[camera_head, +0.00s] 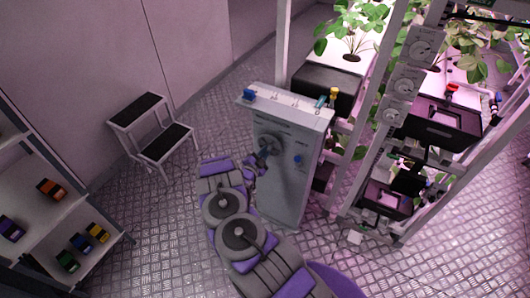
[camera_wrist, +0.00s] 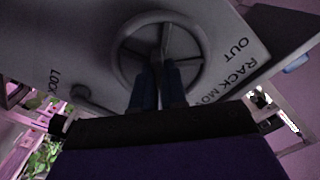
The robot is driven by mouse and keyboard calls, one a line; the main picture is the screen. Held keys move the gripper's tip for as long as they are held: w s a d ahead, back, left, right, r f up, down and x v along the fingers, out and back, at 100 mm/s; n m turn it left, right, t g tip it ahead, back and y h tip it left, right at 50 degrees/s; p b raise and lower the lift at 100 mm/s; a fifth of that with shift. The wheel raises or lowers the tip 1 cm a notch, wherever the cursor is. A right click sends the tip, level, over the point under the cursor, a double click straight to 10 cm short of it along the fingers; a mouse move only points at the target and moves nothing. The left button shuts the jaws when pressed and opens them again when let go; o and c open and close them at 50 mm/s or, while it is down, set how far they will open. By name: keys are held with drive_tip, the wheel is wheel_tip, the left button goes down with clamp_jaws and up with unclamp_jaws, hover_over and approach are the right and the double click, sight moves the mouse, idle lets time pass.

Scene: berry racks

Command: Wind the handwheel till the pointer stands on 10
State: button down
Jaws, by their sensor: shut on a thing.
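The handwheel (camera_wrist: 204,48) is a grey spoked ring on the face of a pale cabinet. In the wrist view it fills the upper middle, and in the head view the wheel (camera_head: 268,142) sits on the cabinet's upper front. My gripper (camera_wrist: 158,75) reaches up to the wheel from below. Its fingers are shut on a part near the wheel's centre, apparently a spoke or the hub; I cannot tell which. In the head view my gripper (camera_head: 262,157) is partly hidden at the wheel. The pointer and the number 10 cannot be made out.
The cabinet (camera_head: 285,190) stands beside plant racks (camera_head: 365,140) on the right. A step stool (camera_head: 165,140) stands at left. A shelf (camera_head: 75,215) with small coloured items is at lower left. Open metal floor (camera_head: 150,220) lies between the stool and my arm.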

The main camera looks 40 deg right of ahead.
drive_tip(key=n, duration=0.6)
drive_tip(key=r+n+p, duration=0.1)
drive_tip(key=n, duration=1.2)
drive_tip(key=shift+w+d+r+n+p, duration=0.15)
drive_tip(key=shift+w+n+p, duration=0.1)
drive_tip(key=shift+n+p, duration=0.15)
drive_tip(key=n, duration=0.4)
drive_tip(key=shift+w+r+n, duration=0.1)
drive_tip(key=shift+n, duration=0.2)
drive_tip(key=c, duration=1.4)
unclamp_jaws()
drive_tip(key=shift+o, duration=1.2)
drive_tip(key=shift+d+f, duration=0.25)
drive_tip(key=shift+f, duration=0.25)
drive_tip(key=shift+d, duration=0.15)
drive_tip(key=shift+s+f, duration=0.1)
drive_tip(key=shift+s, duration=0.15)
